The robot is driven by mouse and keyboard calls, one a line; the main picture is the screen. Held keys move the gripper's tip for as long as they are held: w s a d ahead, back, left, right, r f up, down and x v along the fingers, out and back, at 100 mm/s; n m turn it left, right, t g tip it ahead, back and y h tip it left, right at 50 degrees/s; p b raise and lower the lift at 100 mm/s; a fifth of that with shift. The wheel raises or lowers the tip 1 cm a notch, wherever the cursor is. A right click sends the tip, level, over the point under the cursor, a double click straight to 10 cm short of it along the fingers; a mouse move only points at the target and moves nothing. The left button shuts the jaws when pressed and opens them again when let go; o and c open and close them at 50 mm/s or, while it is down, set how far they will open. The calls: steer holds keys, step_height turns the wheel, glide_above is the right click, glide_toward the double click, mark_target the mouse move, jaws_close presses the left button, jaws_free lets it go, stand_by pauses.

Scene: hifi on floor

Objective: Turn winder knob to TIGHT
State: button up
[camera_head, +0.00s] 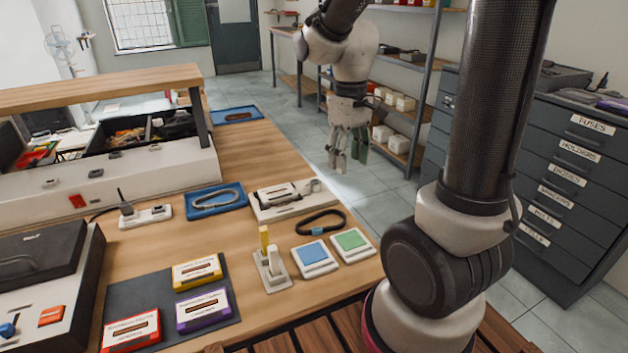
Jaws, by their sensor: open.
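A cream device (265,211) that looks like the winder lies flat on the wooden bench, near its right edge. It has a dark cassette-like part on top and a small grey knob-like part (313,186) at its right end. The knob's marks, including TIGHT, are too small to read. My gripper (347,163) hangs pointing down beyond the bench's right edge, above the floor. It is open and empty, up and to the right of the cream device, and touches nothing.
A black loop (320,229), blue pad (313,254), green pad (351,239) and upright stand (272,270) are close by. A blue tray (215,207) lies left of the device. Cassettes (196,271) lie on a dark mat. Shelves (427,95) and a drawer cabinet (560,170) stand right.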

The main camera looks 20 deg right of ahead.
steer(key=w+a+f+n, duration=0.1)
steer(key=w+f+n, duration=0.3)
steer(key=w+f, duration=0.4)
steer(key=r+n, duration=0.1)
steer(key=n, duration=0.2)
glide_above(315, 182)
steer(key=shift+s, duration=0.15)
steer(key=shift+r+n+t, duration=0.15)
steer(key=shift+n+t, duration=0.15)
steer(key=shift+n, duration=0.1)
steer(key=shift+w, duration=0.25)
steer(key=shift+n, duration=0.3)
step_height(315, 182, down, 8)
steer(key=c, duration=1)
